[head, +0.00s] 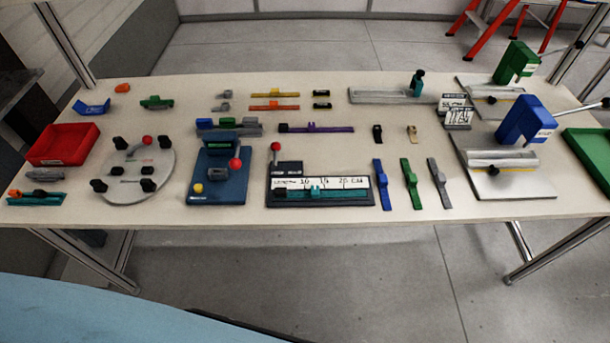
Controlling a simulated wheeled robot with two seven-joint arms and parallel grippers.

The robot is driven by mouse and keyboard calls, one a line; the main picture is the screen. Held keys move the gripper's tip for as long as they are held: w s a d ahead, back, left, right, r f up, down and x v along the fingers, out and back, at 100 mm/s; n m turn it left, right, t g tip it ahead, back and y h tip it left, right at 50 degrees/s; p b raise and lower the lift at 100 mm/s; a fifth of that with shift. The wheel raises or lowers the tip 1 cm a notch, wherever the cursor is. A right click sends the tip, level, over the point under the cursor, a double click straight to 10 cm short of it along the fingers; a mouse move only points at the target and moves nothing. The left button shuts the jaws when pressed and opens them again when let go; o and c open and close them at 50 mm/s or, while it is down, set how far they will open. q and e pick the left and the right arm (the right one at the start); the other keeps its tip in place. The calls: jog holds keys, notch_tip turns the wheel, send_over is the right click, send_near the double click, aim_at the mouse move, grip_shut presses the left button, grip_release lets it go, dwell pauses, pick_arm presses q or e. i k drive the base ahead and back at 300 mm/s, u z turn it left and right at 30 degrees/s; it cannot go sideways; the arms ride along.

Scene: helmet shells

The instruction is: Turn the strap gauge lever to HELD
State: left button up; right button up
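The strap gauge (372,200) lies at the front middle of the table. It is a dark base with a white scale marked in centimetres. A teal strap piece (300,194) lies along the scale's front edge. The gauge's lever (276,148) has a red ball knob and stands up at the gauge's back left corner. Any HELD marking is too small to read. Neither of my grippers is in view, and nothing touches the lever.
A blue fixture (212,180) with another red knob stands just left of the gauge. A round plate (163,170) with black clamps is farther left. Blue, green and grey straps (410,183) lie to the right. A purple strap (330,129) lies behind.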

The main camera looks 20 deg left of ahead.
aim_at(276, 146)
jog(key=k, duration=1.25)
jog(key=u, duration=0.65)
jog(key=i, duration=1.45)
jog(key=z, duration=0.65)
